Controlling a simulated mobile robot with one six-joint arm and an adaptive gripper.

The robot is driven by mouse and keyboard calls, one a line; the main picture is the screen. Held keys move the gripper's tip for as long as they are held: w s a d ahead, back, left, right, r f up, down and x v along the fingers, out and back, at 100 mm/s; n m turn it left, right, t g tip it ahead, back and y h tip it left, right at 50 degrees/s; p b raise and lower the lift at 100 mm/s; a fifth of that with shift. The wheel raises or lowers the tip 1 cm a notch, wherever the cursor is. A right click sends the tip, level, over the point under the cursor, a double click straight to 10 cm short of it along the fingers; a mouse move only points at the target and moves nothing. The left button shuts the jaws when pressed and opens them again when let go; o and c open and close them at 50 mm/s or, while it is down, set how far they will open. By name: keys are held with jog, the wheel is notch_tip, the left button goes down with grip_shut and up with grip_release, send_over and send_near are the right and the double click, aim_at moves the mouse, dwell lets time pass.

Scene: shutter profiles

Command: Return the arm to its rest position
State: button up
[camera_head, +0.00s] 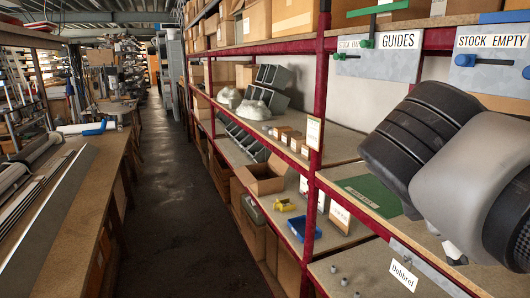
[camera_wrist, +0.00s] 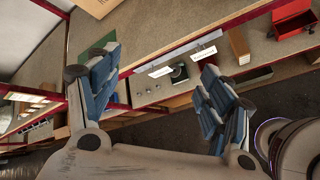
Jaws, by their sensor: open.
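In the wrist view, my gripper (camera_wrist: 158,65) has its two blue-padded fingers spread wide apart. Nothing is held between them. Beyond the fingers are a shelf edge with white labels and a lower board with small grey pieces. In the head view, the thick grey and black links of my arm fill the right side, in front of the shelving. My gripper's fingers cannot be made out there.
Red-framed shelving (camera_head: 320,100) runs along the right, holding a cardboard box (camera_head: 262,178), a blue bin (camera_head: 303,229) and a green mat (camera_head: 372,196). A red bin (camera_wrist: 293,22) shows in the wrist view. A workbench (camera_head: 85,215) stands left; the aisle floor (camera_head: 170,210) between is clear.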

jog(key=s+a+f+m+y+b, duration=0.3)
jog(key=a+f+m+b, duration=0.1)
jog(key=f, duration=0.8)
jog(key=s+a+f+m+g+y+b, duration=0.1)
jog(key=s+a+f+m+b, duration=0.3)
jog(key=f, duration=0.9)
jog(key=s+a+f+m+y+b, duration=0.4)
jog(key=a+f+m+b, duration=0.1)
jog(key=f, duration=0.7)
jog(key=shift+s+a+f+m+g+y+b, duration=0.15)
jog(key=shift+a+f+m+g+y+b, duration=0.2)
jog(key=shift+m+b, duration=0.45)
jog(key=shift+c, duration=0.2)
